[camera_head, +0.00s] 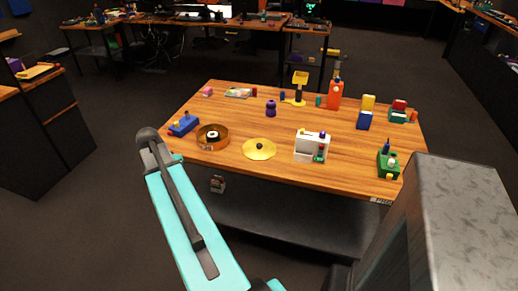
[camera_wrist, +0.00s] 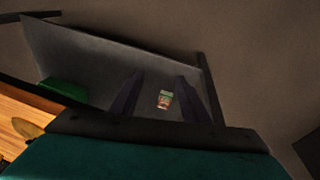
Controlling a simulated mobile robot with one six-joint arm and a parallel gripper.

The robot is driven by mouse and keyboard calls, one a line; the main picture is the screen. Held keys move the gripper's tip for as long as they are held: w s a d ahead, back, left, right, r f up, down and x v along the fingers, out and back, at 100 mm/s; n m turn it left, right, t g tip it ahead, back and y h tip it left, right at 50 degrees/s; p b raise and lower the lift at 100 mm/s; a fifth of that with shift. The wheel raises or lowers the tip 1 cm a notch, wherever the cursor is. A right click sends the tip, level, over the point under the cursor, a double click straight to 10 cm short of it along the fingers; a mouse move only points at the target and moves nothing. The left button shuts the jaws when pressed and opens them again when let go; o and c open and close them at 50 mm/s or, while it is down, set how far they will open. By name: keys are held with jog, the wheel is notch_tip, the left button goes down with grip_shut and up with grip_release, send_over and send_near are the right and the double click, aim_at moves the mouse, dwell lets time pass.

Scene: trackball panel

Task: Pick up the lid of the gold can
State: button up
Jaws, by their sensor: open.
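A flat gold lid (camera_head: 259,149) with a small dark knob lies on the wooden table near its front edge. To its left stands a round copper-gold can (camera_head: 213,142), open at the top, with a dark and white thing inside. In the wrist view a gold rounded shape (camera_wrist: 27,130) shows at the left edge; I cannot tell which of the two it is. My gripper (camera_wrist: 160,76) is open, its two dark fingers apart with nothing held between them. It is away from the lid. In the head view my teal arm shows, but the fingers cannot be made out.
The wooden table (camera_head: 240,117) also holds a white box (camera_head: 311,146) right of the lid, a blue block (camera_head: 183,124), a green block (camera_head: 388,165) and an orange bottle (camera_head: 334,95). A small object (camera_head: 218,184) sits on the shelf below.

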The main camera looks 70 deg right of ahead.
jog(key=s+d+r+m, duration=0.1)
jog(key=s+d+r, duration=0.1)
jog(key=d+r, duration=0.1)
jog(key=s+d+r+m, duration=0.2)
jog(key=d+r, duration=0.2)
jog(key=r, duration=0.1)
jog(key=s+d+r+m+h, duration=0.1)
jog(key=s+d+r, duration=0.1)
jog(key=d+r, duration=0.1)
jog(key=shift+s+d+r, duration=0.15)
jog(key=shift+d+r, duration=0.25)
jog(key=shift+d, duration=0.15)
jog(key=s+d+r+m+g, duration=0.1)
jog(key=s+d+r+m, duration=0.5)
jog(key=s+d+r, duration=0.3)
jog(key=s, duration=0.4)
jog(key=shift+s+r, duration=0.15)
jog(key=shift+s, duration=0.15)
jog(key=shift+d, duration=0.1)
jog(key=p, duration=0.1)
send_over(259, 145)
jog(key=w+a, duration=0.2)
jog(key=shift+s+d+f, duration=0.1)
jog(key=shift+f, duration=1.9)
jog(key=shift+d+f, duration=0.1)
jog(key=shift+f, duration=1.9)
jog(key=shift+f, duration=0.1)
jog(key=shift+p+x, duration=0.65)
jog(key=shift+x, duration=1.85)
jog(key=shift+s, duration=0.1)
